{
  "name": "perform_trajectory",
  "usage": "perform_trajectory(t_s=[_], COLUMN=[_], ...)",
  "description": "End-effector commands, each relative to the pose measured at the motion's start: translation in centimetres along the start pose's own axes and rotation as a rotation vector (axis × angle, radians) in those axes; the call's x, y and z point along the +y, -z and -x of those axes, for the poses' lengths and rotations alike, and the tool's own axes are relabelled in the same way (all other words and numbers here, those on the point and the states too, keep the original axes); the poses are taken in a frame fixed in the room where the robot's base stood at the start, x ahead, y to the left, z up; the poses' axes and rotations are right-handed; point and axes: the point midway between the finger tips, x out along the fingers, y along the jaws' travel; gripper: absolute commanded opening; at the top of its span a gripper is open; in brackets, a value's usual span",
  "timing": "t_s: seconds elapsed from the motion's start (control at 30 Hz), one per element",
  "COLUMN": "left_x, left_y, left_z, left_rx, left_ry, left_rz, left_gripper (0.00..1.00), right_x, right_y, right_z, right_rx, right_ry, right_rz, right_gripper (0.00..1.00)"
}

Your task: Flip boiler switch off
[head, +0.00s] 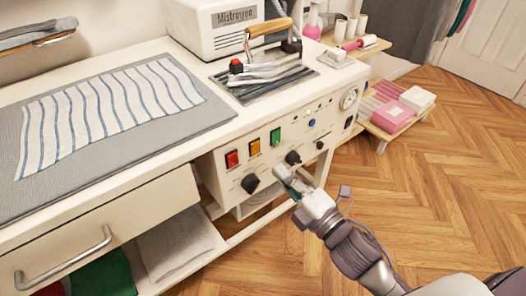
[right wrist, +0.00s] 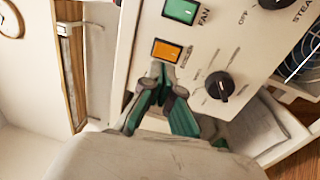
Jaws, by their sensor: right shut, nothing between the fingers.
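The control panel (head: 265,165) on the front of the ironing table carries a red switch (head: 232,159), an orange switch (head: 255,147) and a green switch (head: 276,137). In the right wrist view the green switch (right wrist: 181,10) is marked FAN. The small label by the orange switch (right wrist: 166,50) seems to read BOILER. My right gripper (head: 281,174) is shut and empty in front of the panel. In the wrist view its fingertips (right wrist: 159,72) lie just below the orange switch; contact cannot be told. The red switch is not visible there. My left gripper is not in view.
Black knobs (head: 250,183) stick out below the switches, one (right wrist: 220,86) close beside my fingers in the wrist view. An iron (head: 270,50) rests on its plate above. A drawer (head: 100,235) lies left. Wooden floor (head: 440,170) is open at right.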

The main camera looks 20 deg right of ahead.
Motion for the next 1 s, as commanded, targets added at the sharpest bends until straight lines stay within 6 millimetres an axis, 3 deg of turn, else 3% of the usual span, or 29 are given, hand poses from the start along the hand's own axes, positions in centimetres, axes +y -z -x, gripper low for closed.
perform_trajectory(t_s=[0.2, 0.4, 1.0], left_x=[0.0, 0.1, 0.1], left_y=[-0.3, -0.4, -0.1], left_z=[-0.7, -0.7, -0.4], left_rx=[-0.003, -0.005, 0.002], left_ry=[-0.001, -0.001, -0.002], left_rz=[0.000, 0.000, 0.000], left_gripper=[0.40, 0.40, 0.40], right_x=[0.1, 0.0, 0.1], right_y=[0.0, 0.0, 0.0], right_z=[-4.0, -6.3, -7.2], right_rx=[0.000, 0.000, 0.000], right_ry=[-0.003, -0.001, 0.004], right_rz=[0.002, 0.000, 0.000], right_gripper=[0.00, 0.00, 0.00])
